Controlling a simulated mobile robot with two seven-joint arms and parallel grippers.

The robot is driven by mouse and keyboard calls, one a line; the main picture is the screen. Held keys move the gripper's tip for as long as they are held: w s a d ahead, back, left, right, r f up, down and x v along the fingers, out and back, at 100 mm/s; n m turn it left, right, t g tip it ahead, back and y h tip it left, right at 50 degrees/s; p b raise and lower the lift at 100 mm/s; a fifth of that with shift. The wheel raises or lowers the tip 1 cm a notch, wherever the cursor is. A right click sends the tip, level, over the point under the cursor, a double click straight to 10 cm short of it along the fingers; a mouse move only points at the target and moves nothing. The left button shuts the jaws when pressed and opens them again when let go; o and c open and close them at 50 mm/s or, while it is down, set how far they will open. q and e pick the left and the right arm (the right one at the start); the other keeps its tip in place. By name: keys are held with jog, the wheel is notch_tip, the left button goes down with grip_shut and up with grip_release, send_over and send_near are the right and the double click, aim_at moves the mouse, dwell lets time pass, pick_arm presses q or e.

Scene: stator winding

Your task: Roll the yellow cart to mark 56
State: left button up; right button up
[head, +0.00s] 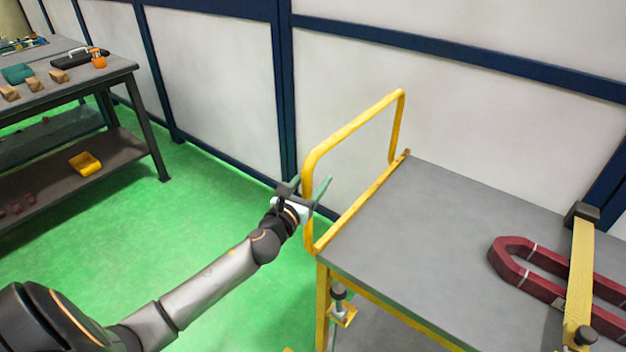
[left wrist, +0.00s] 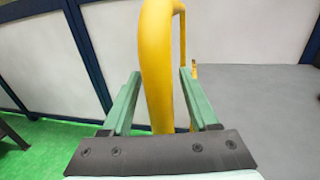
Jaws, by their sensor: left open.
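The yellow cart has a grey top (head: 410,230) and a yellow push handle (head: 350,128) rising from its left edge. My left gripper (head: 312,190) is at the near upright of this handle. In the left wrist view the handle's yellow tube (left wrist: 158,70) stands between the two green fingers of my left gripper (left wrist: 157,98), with gaps on both sides. The gripper is open around the tube. My right gripper is in neither view. I see no mark 56 in these views.
A dark red U-shaped coil (head: 520,265) lies on the cart top under a yellow clamp bar (head: 580,270). A workbench (head: 130,72) with small parts stands at the far left. White wall panels (head: 215,70) run behind the cart. Green floor (head: 190,205) is clear between bench and cart.

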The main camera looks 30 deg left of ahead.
pick_arm(q)
grip_shut()
dwell(0.5)
dwell(1.0)
